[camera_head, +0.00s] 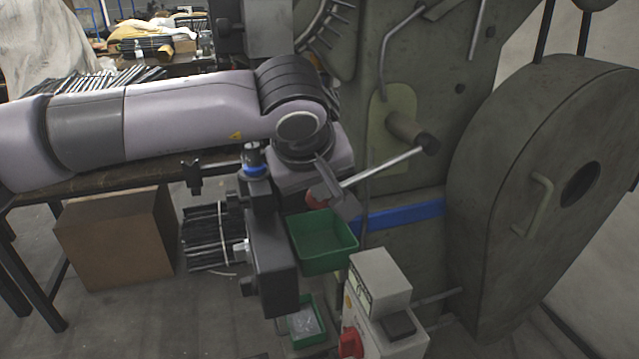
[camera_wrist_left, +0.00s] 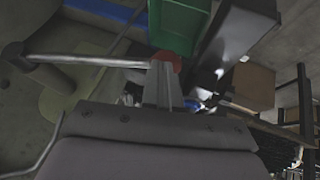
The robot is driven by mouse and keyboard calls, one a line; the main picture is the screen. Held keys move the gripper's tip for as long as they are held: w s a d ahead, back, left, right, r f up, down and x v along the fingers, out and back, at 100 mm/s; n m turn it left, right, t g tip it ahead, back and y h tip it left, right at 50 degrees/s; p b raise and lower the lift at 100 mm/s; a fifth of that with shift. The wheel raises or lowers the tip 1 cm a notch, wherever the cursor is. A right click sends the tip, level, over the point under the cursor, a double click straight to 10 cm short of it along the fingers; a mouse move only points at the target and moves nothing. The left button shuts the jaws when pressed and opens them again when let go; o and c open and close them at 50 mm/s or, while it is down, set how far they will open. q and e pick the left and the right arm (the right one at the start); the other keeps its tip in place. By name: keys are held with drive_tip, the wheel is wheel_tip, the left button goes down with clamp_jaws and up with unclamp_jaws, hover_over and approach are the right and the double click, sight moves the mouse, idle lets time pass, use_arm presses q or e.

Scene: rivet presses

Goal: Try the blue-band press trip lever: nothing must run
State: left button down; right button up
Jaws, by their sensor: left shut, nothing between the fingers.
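The blue-band press (camera_head: 470,120) is a grey-green machine with a blue band (camera_head: 405,215) across its lower body. Its trip lever (camera_head: 380,167) is a bare metal rod sloping down left from a pivot to a red knob (camera_head: 317,196). My left gripper (camera_head: 333,194) is shut and empty, its fingers at the knob end of the lever. In the left wrist view the fingertips (camera_wrist_left: 160,75) lie right at the red knob (camera_wrist_left: 168,58), with the rod (camera_wrist_left: 90,62) running left. I cannot tell whether they touch. My right gripper is out of view.
A green bin (camera_head: 325,262) hangs just below the knob. A control box (camera_head: 380,280) with a red switch (camera_head: 350,342) stands below right. A black bracket (camera_head: 272,265) is close on the left. A cardboard box (camera_head: 118,235) sits under the table.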

use_arm(q)
drive_tip(key=d+p+v, duration=0.1)
drive_tip(key=v, duration=1.2)
drive_tip(key=shift+r, duration=0.55)
drive_tip(key=shift+d, duration=0.15)
